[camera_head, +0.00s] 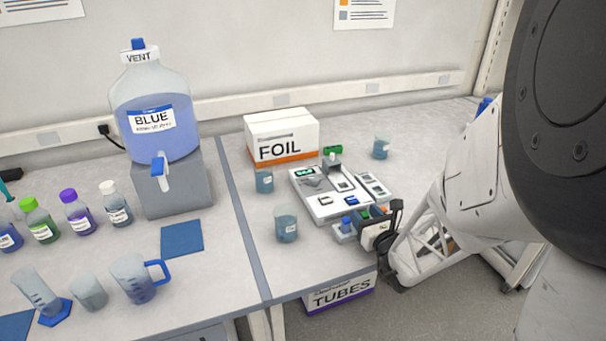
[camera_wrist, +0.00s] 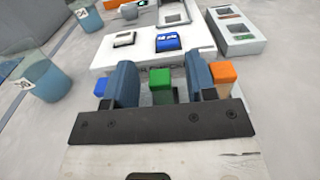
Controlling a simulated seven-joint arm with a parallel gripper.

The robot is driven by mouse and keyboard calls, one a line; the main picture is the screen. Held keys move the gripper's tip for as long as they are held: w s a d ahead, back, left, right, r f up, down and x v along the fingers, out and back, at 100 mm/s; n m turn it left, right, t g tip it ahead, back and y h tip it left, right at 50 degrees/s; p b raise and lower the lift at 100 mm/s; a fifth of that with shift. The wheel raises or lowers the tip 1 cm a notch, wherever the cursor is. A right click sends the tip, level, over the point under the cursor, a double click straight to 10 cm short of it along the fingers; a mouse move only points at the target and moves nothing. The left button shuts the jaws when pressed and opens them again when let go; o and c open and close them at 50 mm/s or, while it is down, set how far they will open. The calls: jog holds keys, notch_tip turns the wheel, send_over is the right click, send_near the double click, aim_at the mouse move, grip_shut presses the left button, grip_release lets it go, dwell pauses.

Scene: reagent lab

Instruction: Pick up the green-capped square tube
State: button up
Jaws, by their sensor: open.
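The green-capped square tube (camera_wrist: 160,79) shows in the wrist view. Its green cap is between the two blue-grey fingers of my gripper (camera_wrist: 161,68), with a visible gap on each side. My gripper is open. The tube's body below the cap is mostly hidden. A blue-capped tube (camera_wrist: 100,87) is just outside the left finger, and an orange-capped tube (camera_wrist: 223,72) is just outside the right finger.
A white instrument tray (camera_head: 325,204) lies just behind the tubes, with a small grey slotted block (camera_wrist: 242,38) at its right. Beakers (camera_head: 286,226) stand to the left. A FOIL box (camera_head: 282,137) is at the back. A TUBES box (camera_head: 340,293) is below the bench edge.

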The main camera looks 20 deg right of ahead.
jog(key=shift+w, duration=1.05)
grip_shut()
